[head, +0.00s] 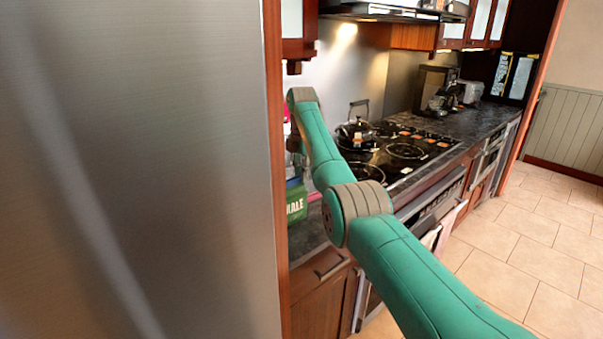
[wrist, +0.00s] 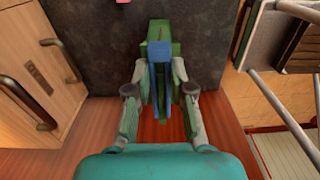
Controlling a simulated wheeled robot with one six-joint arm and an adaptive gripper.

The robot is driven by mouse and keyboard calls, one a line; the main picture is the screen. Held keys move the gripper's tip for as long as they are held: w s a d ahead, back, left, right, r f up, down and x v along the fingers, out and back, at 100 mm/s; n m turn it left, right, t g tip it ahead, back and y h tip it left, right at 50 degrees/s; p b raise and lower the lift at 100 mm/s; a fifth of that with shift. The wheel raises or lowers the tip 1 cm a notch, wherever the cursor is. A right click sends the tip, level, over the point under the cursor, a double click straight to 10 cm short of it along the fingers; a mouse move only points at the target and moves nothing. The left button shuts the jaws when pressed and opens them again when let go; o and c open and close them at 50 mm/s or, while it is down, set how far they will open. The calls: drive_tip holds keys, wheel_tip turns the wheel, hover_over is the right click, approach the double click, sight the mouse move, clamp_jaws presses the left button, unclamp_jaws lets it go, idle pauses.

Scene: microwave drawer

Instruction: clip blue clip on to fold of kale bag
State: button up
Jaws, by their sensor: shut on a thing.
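The green kale bag (head: 297,206) stands on the counter beside the fridge in the head view, partly cut off by the fridge. It also shows at the top middle of the wrist view (wrist: 161,32). The blue clip (wrist: 160,77) is between the fingers of my gripper (wrist: 161,82), which is shut on it. The clip's far end overlaps the bag's near end in the wrist view. I cannot tell whether the clip's jaws are around the fold or only in front of it. In the head view my gripper's fingers are hidden.
The fridge (head: 130,170) fills the left of the head view. The stove (head: 400,150) with a kettle (head: 356,130) lies to the right of the bag. Dark counter (wrist: 100,60) is free left of the bag in the wrist view, with cabinet handles (wrist: 50,57) beyond.

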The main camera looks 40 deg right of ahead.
drive_tip(key=shift+f, duration=0.5)
idle(0.3)
drive_tip(key=o, duration=1.3)
drive_tip(key=shift+r, duration=4)
